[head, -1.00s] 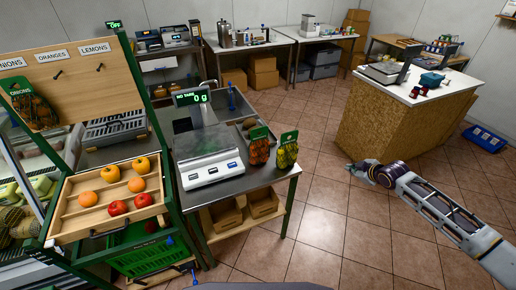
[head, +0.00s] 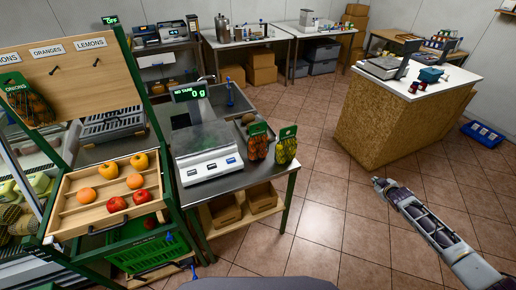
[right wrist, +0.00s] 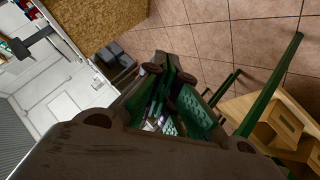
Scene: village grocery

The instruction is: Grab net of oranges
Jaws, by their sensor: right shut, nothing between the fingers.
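A net of oranges (head: 258,146) with a green label stands upright on the right side of the metal table (head: 240,181). A similar net with yellow fruit (head: 286,150) stands just to its right, at the table edge. My right gripper (head: 378,183) is shut and empty, above the floor, well to the right of both nets and apart from them. In the right wrist view its dark fingers (right wrist: 168,72) are close together, and neither net can be made out there. My left gripper is not in view.
A scale (head: 205,160) stands left of the nets. A wooden tray (head: 70,211) of loose fruit is further left. A wood-sided counter (head: 385,120) stands behind my right arm. The tiled floor between table and counter is clear.

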